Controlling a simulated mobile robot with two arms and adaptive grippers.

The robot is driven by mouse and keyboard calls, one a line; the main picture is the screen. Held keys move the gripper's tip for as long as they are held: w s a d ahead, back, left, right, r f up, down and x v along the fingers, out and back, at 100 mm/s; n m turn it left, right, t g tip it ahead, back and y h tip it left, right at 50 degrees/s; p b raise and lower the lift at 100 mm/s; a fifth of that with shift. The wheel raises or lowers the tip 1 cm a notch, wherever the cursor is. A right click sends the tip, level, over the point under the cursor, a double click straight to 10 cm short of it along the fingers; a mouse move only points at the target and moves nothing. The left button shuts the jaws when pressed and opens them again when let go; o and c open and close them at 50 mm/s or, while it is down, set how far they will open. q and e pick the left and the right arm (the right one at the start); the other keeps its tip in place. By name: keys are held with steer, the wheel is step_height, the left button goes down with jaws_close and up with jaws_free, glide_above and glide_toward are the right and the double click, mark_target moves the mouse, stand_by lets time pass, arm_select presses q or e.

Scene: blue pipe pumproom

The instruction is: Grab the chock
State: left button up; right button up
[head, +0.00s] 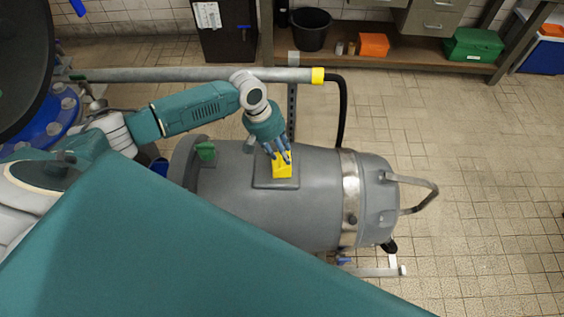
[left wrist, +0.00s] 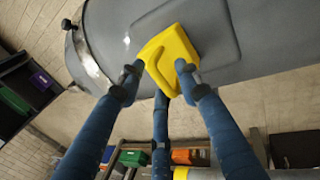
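The yellow chock (head: 282,164) sits on a raised flat pad on top of the grey cylindrical tank (head: 315,205). In the left wrist view the chock (left wrist: 168,55) is a blocky yellow piece close in front of my fingers. My left gripper (head: 280,153) reaches it from above and behind in the head view. In the left wrist view its three blue fingers (left wrist: 160,80) are spread, with tips at the chock's left, right and lower edges. Firm contact cannot be made out. My right gripper is not in view.
A grey pipe with a yellow end (head: 318,76) and a black hose (head: 341,115) run behind the tank. A metal handle (head: 425,190) sticks out at its right end. A shelf at the back holds a black bucket (head: 310,29) and bins. The tiled floor at right is clear.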

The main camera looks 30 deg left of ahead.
arm_select(q)
jaws_close()
steer(key=shift+r, duration=0.1)
stand_by(0.4)
